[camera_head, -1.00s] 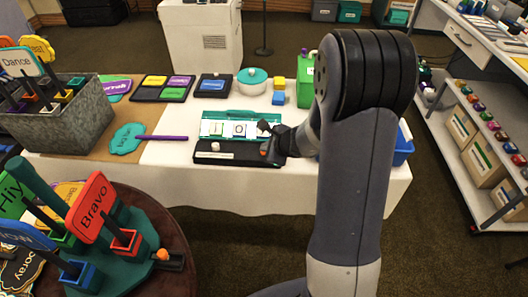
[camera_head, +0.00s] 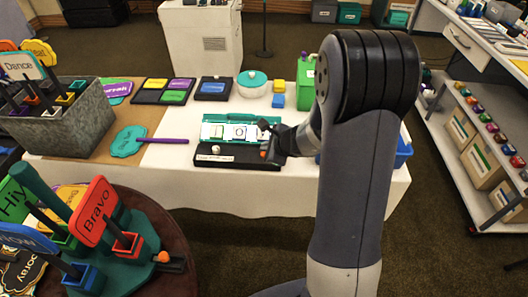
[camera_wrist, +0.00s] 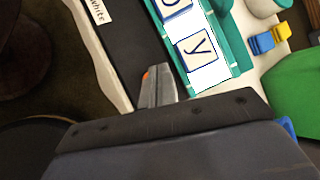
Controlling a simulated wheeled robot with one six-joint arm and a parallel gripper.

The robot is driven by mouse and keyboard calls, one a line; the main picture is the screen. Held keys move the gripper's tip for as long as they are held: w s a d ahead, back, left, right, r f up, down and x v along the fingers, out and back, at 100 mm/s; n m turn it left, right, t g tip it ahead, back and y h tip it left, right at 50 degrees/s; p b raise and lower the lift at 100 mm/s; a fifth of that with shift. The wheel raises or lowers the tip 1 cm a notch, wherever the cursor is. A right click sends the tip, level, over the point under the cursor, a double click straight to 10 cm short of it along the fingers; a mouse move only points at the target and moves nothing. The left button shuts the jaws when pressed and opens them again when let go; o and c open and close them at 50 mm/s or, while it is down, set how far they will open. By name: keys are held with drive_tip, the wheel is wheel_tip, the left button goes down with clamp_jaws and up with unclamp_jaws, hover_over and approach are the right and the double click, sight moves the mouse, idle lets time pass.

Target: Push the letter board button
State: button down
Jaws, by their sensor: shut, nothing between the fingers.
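The letter board (camera_head: 213,163) is a flat black base with a teal-framed strip of white letter cards behind it. It lies on the white-draped table. A small white button (camera_head: 216,149) stands on the left of the black base, above a pale label. In the wrist view the board (camera_wrist: 128,45) shows a "white" label and a "y" card. My gripper (camera_head: 266,151) is over the right end of the black base, to the right of the white button. In the wrist view my gripper (camera_wrist: 154,80) is shut and empty. A small orange spot shows at its tip. Contact cannot be told.
A green container (camera_head: 306,83) is to the right, partly behind my arm. A purple-handled teal sign (camera_head: 128,142) lies to the left of the board.

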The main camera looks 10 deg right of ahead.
wheel_tip(320, 180, up, 5)
drive_tip(key=p, duration=0.4)
drive_tip(key=shift+r, duration=0.2)
drive_tip(key=shift+f, duration=0.1)
